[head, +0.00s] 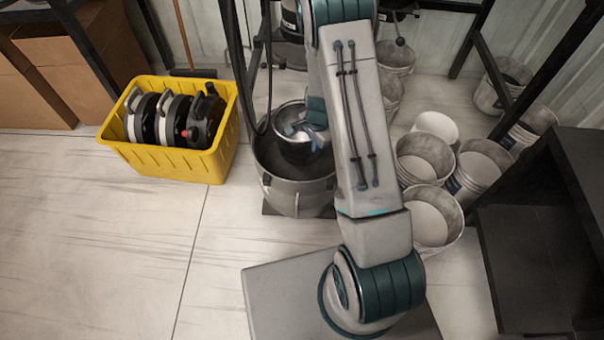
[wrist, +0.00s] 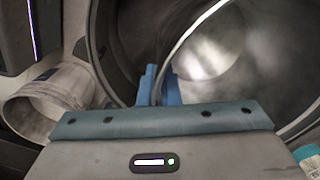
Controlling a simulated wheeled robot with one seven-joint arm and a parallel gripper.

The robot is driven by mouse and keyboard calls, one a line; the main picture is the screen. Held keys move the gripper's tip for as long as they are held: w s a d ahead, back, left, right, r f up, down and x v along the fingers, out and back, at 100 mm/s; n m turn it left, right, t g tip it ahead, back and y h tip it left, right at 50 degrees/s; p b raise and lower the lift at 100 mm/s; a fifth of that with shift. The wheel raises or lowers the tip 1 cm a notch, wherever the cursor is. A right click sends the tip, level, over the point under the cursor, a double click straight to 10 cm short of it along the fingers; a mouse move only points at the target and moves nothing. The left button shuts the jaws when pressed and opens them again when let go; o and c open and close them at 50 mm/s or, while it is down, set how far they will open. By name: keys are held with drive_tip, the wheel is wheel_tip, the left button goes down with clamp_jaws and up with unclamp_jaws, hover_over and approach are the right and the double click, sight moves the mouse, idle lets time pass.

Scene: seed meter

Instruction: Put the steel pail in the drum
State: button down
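The steel pail (head: 297,150) is a shiny metal bucket, upright or nearly so, at the mouth of the large grey drum (head: 297,198). Its lower part overlaps the drum's dark opening in the head view; I cannot tell how deep it sits or whether it touches the drum. In the wrist view the blue fingers of my gripper (wrist: 160,88) are closed on the pail's rim, one on each side of its wall. The pail's bright inside (wrist: 210,50) shows beyond the fingers. In the head view my arm hides part of the pail and most of my gripper.
A yellow crate (head: 180,162) with black reels stands left of the drum. Several white buckets (head: 420,158) stand to the right. Cardboard boxes (head: 75,60) are at the back left. A black frame (head: 535,240) stands at the right. The floor at front left is clear.

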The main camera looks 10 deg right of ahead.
wheel_tip(320, 180, down, 2)
drive_tip(key=shift+w+m+b, duration=0.15)
drive_tip(key=shift+m+b, duration=0.25)
drive_tip(key=shift+b, duration=0.2)
wheel_tip(320, 180, down, 9)
drive_tip(key=b, duration=0.3)
drive_tip(key=shift+b, duration=0.4)
drive_tip(key=shift+f, duration=0.1)
drive_tip(key=shift+f, duration=0.15)
drive_tip(key=c, duration=1.6)
unclamp_jaws()
drive_tip(key=shift+c, duration=0.2)
